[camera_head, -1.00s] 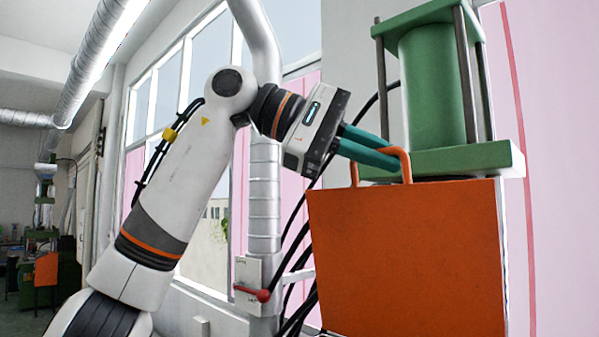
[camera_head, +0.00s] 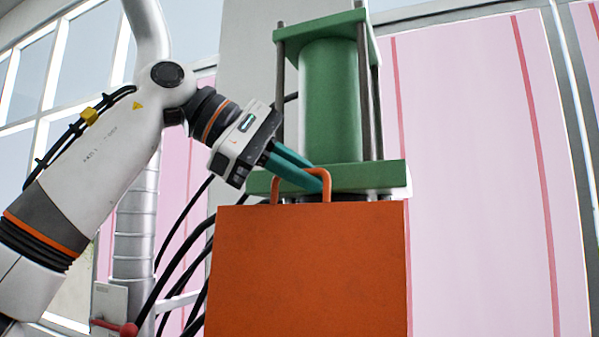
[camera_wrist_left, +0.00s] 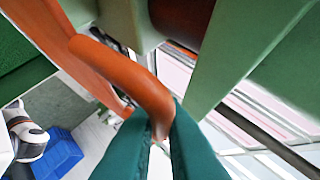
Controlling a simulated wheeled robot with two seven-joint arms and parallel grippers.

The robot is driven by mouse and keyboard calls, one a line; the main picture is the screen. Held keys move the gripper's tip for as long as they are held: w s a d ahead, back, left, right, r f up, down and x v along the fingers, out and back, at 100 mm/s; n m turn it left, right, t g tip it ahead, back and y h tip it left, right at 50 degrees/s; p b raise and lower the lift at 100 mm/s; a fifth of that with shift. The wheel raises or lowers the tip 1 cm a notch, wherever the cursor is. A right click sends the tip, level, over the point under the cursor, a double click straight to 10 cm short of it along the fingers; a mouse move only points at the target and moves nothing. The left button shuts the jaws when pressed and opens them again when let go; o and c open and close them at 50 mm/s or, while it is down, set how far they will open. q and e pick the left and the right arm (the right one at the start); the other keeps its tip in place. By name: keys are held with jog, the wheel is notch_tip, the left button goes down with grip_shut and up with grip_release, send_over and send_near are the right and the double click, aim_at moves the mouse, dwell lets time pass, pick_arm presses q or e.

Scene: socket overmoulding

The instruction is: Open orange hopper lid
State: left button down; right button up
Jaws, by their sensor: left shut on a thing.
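The orange hopper lid (camera_head: 308,270) shows in the head view as a large upright orange panel in front of the green machine. An orange bar handle (camera_head: 301,174) stands up from its top edge. My left gripper (camera_head: 318,184) comes in from the upper left, its teal fingers shut on the handle. In the left wrist view the fingers (camera_wrist_left: 163,125) close around the handle's curved bar (camera_wrist_left: 130,75), and the orange lid runs off at the upper left. The right gripper is in neither view.
A green press (camera_head: 333,100) with dark rods and a green plate stands just behind the lid. Black cables and a red-handled lever (camera_head: 129,329) are at the lower left. In the wrist view a blue bin (camera_wrist_left: 57,153) lies far below.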

pick_arm(q)
jog(key=c, duration=1.5)
grip_release()
jog(key=shift+s+a+r, duration=0.1)
jog(key=shift+a+r, duration=0.15)
jog(key=shift+a, duration=0.2)
jog(key=shift+v, duration=5.5)
jog(key=shift+a+f, duration=0.1)
